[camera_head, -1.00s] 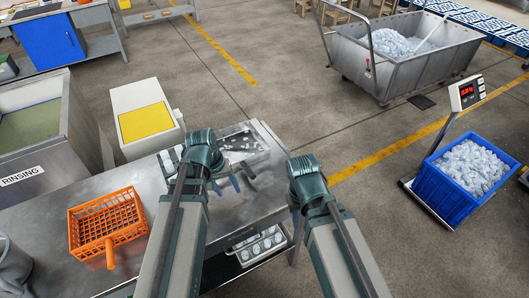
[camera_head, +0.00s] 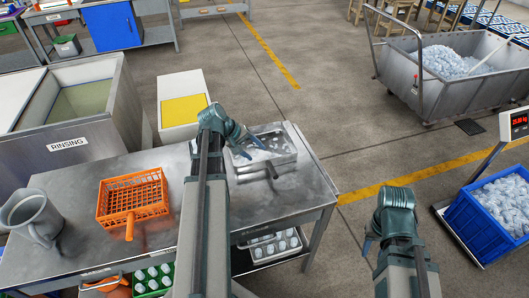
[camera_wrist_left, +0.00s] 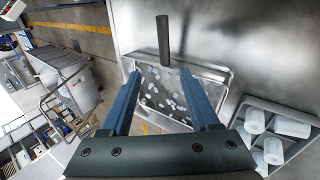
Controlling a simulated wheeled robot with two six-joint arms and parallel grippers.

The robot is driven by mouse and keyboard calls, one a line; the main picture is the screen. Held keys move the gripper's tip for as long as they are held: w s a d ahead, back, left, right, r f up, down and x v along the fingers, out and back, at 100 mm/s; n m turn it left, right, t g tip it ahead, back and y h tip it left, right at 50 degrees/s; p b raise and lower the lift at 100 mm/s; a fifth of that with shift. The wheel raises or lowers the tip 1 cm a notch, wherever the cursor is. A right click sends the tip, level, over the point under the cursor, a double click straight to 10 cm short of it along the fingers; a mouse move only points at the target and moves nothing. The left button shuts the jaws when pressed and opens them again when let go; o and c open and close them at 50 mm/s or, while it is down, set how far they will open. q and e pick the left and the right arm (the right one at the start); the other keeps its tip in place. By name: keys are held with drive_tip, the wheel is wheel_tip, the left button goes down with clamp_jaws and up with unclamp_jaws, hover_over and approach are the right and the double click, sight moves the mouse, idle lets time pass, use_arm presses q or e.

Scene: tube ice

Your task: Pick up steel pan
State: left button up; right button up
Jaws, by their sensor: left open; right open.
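The steel pan (camera_head: 291,158) is a shallow rectangular metal tray with a dark handle (camera_head: 271,170), on the right end of the steel table. Small pale ice pieces lie in it. My left gripper (camera_head: 251,147) is open over the pan, its blue fingers partly hiding it. In the left wrist view the pan (camera_wrist_left: 217,76) shows between and beyond the open fingers (camera_wrist_left: 163,78), and its handle (camera_wrist_left: 162,40) points up the picture, with nothing gripped. My right gripper (camera_head: 370,238) is open and empty, off the table's right side.
An orange basket (camera_head: 133,198) and a grey jug (camera_head: 35,215) stand on the table's left part. Racks of white pieces (camera_head: 275,245) sit on a shelf below. A blue crate of ice (camera_head: 470,230) stands at right on a scale.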

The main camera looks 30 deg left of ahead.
sight(269, 167)
use_arm(q)
drive_tip(key=b+x, duration=0.6)
drive_tip(key=x, duration=0.1)
drive_tip(key=shift+w+f, duration=0.1)
drive_tip(key=shift+f, duration=0.3)
drive_tip(key=shift+w+d+f, duration=0.1)
drive_tip(key=shift+w+d, duration=0.05)
drive_tip(key=b+x, duration=0.3)
drive_tip(key=s+b+x, duration=0.1)
drive_tip(key=b+x, duration=0.1)
drive_tip(key=shift+f, duration=0.2)
drive_tip(key=shift+w+f, duration=0.15)
drive_tip(key=shift+d, duration=0.1)
drive_tip(key=shift+c, duration=0.4)
clamp_jaws()
